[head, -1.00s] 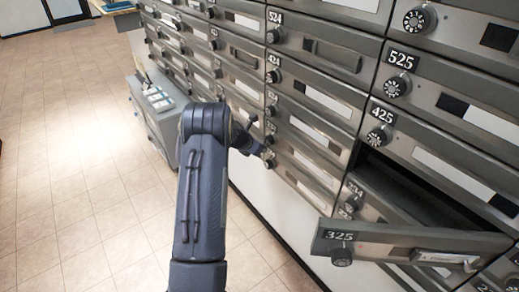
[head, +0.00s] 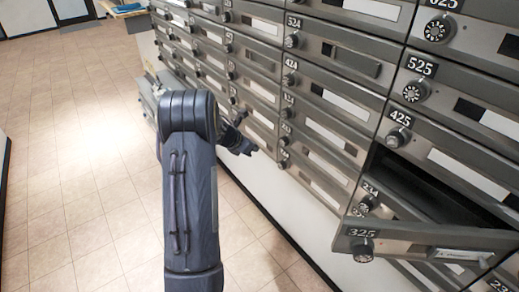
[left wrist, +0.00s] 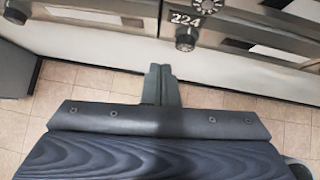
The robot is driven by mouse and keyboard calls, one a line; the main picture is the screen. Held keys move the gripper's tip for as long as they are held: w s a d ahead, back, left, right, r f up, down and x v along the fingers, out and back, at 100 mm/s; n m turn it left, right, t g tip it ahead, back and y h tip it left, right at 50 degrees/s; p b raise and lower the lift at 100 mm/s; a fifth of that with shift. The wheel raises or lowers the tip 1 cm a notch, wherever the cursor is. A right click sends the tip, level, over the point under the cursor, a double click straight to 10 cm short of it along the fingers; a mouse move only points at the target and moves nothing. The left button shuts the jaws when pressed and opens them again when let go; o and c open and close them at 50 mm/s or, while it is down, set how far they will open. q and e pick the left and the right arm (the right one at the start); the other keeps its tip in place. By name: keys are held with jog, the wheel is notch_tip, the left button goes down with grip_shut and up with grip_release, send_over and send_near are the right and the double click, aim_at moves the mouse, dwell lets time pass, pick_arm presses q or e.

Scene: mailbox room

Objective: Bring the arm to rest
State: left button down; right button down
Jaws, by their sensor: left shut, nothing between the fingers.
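My left arm (head: 190,190) comes up from the bottom of the head view, its bend at mid-height. My left gripper (head: 250,150) lies just beyond the bend, in front of the lower mailbox doors and apart from the open one. In the left wrist view the left gripper's fingers (left wrist: 160,70) are together with nothing between them. They point toward the lower edge of the mailbox wall, below the door marked 224 (left wrist: 187,20). My right gripper is not in view.
The mailbox wall (head: 335,70) fills the right side. A grey cabinet stands behind my arm, partly hidden. Tiled floor (head: 80,170) on the left is clear.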

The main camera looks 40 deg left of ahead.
pick_arm(q)
jog(key=shift+s+a+r, duration=0.1)
jog(key=shift+s+r, duration=0.25)
jog(key=shift+s, duration=0.05)
notch_tip(320, 180, up, 13)
jog(key=n+t+y, duration=0.3)
jog(key=n+y, duration=0.1)
jog(key=n, duration=0.7)
jog(key=s+d+r+n+y, duration=0.2)
jog(key=s+d+r+n, duration=0.25)
jog(key=s+n, duration=0.55)
jog(key=s+d+f+n+g+h, duration=0.3)
jog(key=s+d+n+h, duration=0.1)
jog(key=s+d+n, duration=0.65)
jog(key=s+d+f+n+g+h, duration=0.35)
jog(key=s+d+n, duration=0.45)
jog(key=s+d, duration=0.45)
notch_tip(320, 180, up, 16)
jog(key=w+d+p, duration=0.1)
jog(key=p, duration=1.5)
jog(key=shift+d+r+h, duration=0.15)
jog(key=shift+d+h, duration=0.25)
jog(key=shift+h, duration=0.05)
